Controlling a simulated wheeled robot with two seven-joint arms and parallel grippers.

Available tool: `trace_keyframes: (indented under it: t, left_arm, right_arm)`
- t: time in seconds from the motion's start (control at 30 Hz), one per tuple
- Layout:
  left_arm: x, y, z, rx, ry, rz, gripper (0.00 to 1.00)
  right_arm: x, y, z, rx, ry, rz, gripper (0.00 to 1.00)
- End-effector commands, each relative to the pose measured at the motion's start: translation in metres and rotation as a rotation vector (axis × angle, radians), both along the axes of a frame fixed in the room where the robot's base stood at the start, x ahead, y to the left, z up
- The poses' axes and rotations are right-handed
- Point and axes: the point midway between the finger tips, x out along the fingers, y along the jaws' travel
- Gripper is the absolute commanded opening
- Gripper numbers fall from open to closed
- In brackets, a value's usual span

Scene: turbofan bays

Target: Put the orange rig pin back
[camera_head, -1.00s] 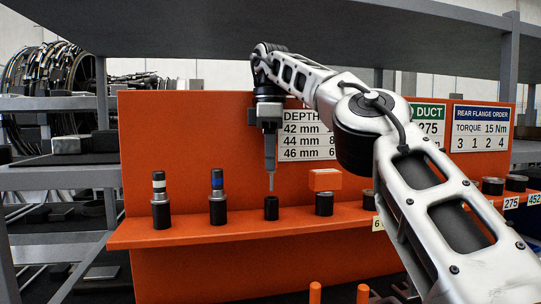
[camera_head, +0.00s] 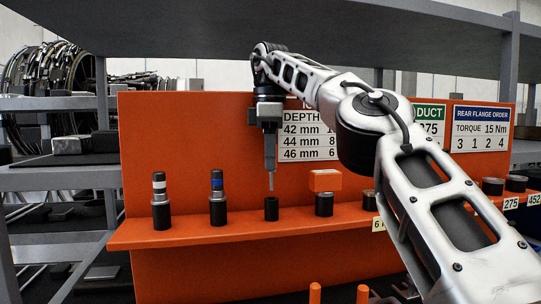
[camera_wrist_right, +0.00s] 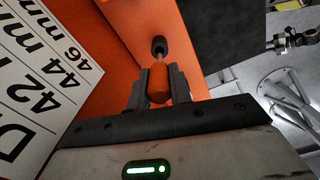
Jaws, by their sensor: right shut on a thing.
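My right gripper (camera_head: 270,150) is shut on the orange rig pin. In the right wrist view, its orange handle (camera_wrist_right: 158,84) is between the fingers, and a thin grey shank points at a black socket (camera_wrist_right: 159,46). In the head view the grey shank (camera_head: 271,181) hangs upright just above the black socket (camera_head: 271,208) on the orange ledge. The tip looks close to the socket's mouth; I cannot tell whether it touches. The fingers hide the handle in the head view. My left gripper is not in view.
A white-banded tool (camera_head: 160,200) and a blue-banded tool (camera_head: 217,196) stand in holders left of the socket. An orange block (camera_head: 324,180) sits on a black holder close on the right. The orange back panel carries a depth sign (camera_head: 305,142). The ledge (camera_head: 190,235) front is clear.

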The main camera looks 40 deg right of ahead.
Motion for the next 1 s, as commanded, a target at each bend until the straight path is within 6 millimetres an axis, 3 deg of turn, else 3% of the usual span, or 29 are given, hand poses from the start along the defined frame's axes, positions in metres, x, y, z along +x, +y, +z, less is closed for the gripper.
trace_keyframes:
  t: [1.0]
  left_arm:
    - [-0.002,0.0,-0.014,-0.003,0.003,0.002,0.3]
  right_arm:
    - [0.0,0.0,-0.015,0.0,0.0,0.0,0.0]
